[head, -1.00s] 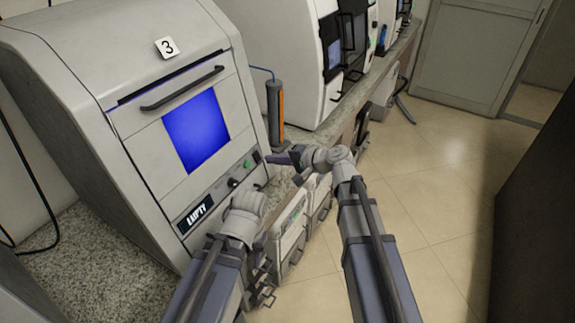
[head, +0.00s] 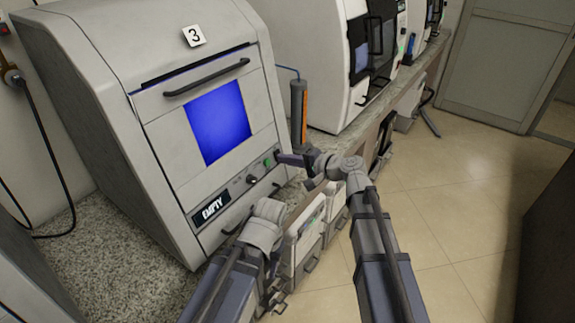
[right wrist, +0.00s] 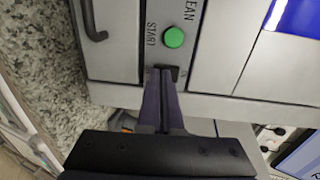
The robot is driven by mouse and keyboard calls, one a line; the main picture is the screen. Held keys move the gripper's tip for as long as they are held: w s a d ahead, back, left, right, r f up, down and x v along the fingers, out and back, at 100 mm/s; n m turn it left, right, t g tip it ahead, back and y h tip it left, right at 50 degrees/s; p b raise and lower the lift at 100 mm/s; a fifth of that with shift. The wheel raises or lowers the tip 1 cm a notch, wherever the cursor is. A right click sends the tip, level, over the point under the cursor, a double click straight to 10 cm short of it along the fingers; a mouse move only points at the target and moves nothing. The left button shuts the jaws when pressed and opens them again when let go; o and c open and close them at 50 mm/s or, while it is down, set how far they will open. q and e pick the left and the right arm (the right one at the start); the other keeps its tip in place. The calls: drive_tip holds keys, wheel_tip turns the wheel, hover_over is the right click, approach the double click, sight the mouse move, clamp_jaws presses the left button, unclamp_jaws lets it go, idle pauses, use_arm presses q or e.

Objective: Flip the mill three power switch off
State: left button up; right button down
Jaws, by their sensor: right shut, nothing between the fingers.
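Mill three is the grey cabinet (head: 115,120) with a "3" label (head: 194,37) and a lit blue window (head: 219,122). Its lower panel has a display reading EMPTY (head: 211,208), a black knob (head: 251,179) and a green START button (head: 267,162). In the right wrist view a small black switch (right wrist: 173,70) sits beside the green button (right wrist: 173,38). My right gripper (head: 280,157) is shut and empty, its fingertips (right wrist: 163,72) at that switch and partly covering it. Whether they touch, and the switch's position, I cannot tell. My left gripper (head: 275,298) hangs low, its fingers unclear.
A grey-and-orange cylinder (head: 298,112) stands just right of the mill. Another white machine (head: 310,60) is further along the bench. A plug with a black cord (head: 12,76) is on the wall at left, below a small red item (head: 5,28). The floor (head: 440,220) at right is clear.

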use_arm(q)
wheel_tip(320, 180, down, 3)
drive_tip(key=shift+s+f+b, duration=0.1)
drive_tip(key=shift+b, duration=0.95)
use_arm(e)
drive_tip(key=shift+w+a+f+t+y, duration=0.2)
drive_tip(key=shift+f+t+y, duration=0.1)
drive_tip(key=shift+f+y, duration=0.2)
use_arm(q)
drive_tip(key=shift+d, duration=0.1)
use_arm(e)
drive_tip(key=shift+w+a, duration=0.1)
